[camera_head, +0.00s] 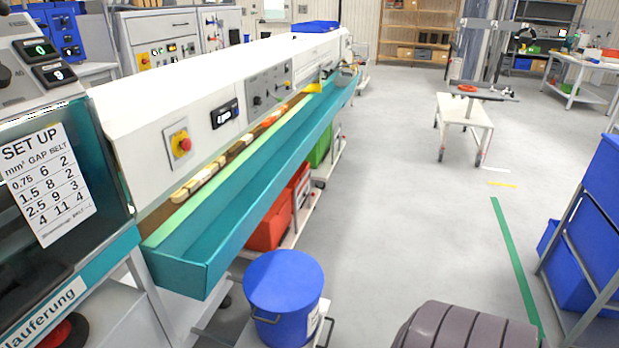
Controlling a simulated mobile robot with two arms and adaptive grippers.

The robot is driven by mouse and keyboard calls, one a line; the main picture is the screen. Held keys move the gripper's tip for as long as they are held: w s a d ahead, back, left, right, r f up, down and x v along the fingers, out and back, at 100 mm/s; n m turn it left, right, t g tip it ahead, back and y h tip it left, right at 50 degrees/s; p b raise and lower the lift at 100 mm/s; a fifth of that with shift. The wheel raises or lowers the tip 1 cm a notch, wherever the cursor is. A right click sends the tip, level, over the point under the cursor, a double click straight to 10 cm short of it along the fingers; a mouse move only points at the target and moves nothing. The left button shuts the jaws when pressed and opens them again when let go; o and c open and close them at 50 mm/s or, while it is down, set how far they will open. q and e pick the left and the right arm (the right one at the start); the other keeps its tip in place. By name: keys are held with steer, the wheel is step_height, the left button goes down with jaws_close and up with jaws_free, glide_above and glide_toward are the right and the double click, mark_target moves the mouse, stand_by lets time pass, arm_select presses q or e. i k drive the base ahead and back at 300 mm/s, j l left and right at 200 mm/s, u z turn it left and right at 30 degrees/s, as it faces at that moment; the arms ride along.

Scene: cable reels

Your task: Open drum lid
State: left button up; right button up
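A blue drum (280,325) with a round blue lid (284,281) stands at the bottom middle of the head view, on a light grey cart or platform. The lid lies flat on top and covers the drum's opening. A dark handle shows on the drum's left side and a white label on its right side. The drum's lower part is cut off by the picture edge. Neither of my grippers shows in this view.
A long machine with a teal trough (250,200) runs along the left, beside the drum. A grey ribbed rounded object (465,328) is at the bottom right of the drum. Blue bins (585,250) stand on a rack at right. The grey floor (400,200) between is clear.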

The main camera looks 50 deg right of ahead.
mark_target(282, 281)
steer(key=z, duration=1.25)
